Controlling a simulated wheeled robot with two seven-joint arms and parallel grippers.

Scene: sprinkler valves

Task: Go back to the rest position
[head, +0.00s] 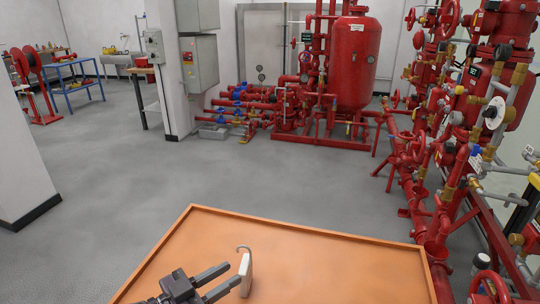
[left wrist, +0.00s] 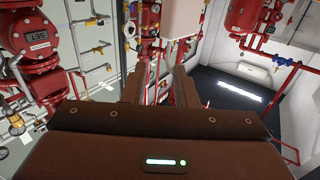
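My left gripper (head: 232,275) reaches in at the bottom of the head view, over the orange surface. Its two fingers are spread, with a clear gap between them. The left wrist view also shows its dark fingers (left wrist: 160,82) apart with nothing between them. A white, flat piece with a grey hook on top (head: 246,274) stands upright just beyond the fingertips; whether a finger touches it I cannot tell. A pale block (left wrist: 183,18) shows past the fingers in the left wrist view; I cannot tell if it is the same piece. My right gripper is not in view.
The orange surface (head: 300,244) has a raised rim and is otherwise bare. Red pipework with valves (head: 430,150) stands close on the right. A red tank (head: 352,62) stands at the back. A blue table (head: 76,84) is at the far left. The grey floor between is clear.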

